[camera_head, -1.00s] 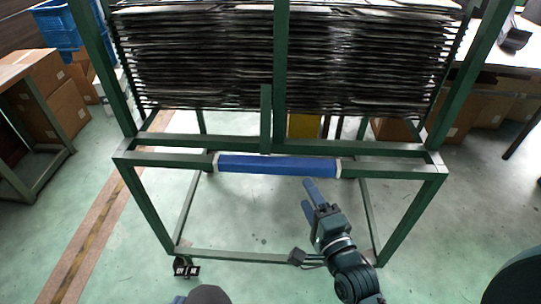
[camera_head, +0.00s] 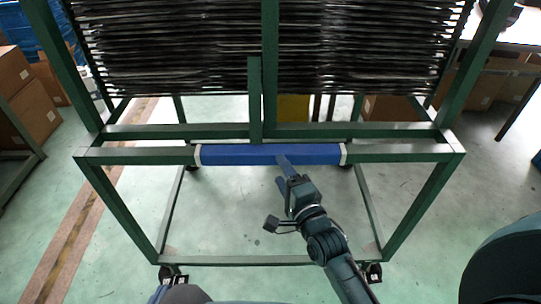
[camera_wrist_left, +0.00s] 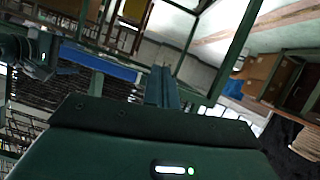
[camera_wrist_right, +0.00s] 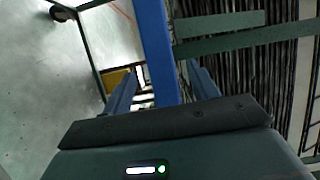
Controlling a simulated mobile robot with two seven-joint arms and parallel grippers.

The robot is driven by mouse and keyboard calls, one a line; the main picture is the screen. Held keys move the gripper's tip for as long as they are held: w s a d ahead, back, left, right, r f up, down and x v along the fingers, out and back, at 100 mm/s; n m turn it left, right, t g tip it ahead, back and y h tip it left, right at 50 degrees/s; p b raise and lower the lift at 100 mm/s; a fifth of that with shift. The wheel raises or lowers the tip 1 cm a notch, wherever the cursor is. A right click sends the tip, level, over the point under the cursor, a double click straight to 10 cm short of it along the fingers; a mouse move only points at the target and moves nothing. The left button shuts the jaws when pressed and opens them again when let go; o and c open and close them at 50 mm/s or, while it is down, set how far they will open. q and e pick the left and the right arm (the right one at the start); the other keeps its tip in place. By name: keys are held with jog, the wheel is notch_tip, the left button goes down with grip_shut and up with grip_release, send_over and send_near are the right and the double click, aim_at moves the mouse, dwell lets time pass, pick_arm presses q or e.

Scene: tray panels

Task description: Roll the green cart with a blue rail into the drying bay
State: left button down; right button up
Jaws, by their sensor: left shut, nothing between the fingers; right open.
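The green cart (camera_head: 250,260) stands ahead in the head view, on casters, with a stack of dark panels (camera_head: 170,50) in its upper frame. Its blue rail (camera_head: 235,154) runs across the near side with white end collars. My right gripper (camera_head: 282,172) is open at the rail, right of its middle. In the right wrist view its fingers (camera_wrist_right: 162,85) lie either side of the blue rail; how deep the rail sits is unclear. My left gripper (camera_wrist_left: 163,86) is shut and empty, apart from the rail, which also shows in the left wrist view (camera_wrist_left: 100,62). I cannot identify the drying bay.
Cardboard boxes (camera_head: 30,105) and a table frame stand at the left. A worktable with boxes beneath (camera_head: 490,85) is at the right. A brown floor strip (camera_head: 70,240) runs left of the cart. The floor to the right (camera_head: 455,215) looks clear.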

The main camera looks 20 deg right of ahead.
aim_at(274, 161)
jog(key=w, duration=0.7)
jog(key=shift+w+a, duration=0.2)
jog(key=shift+a, duration=0.2)
jog(key=shift+c, duration=0.3)
grip_shut()
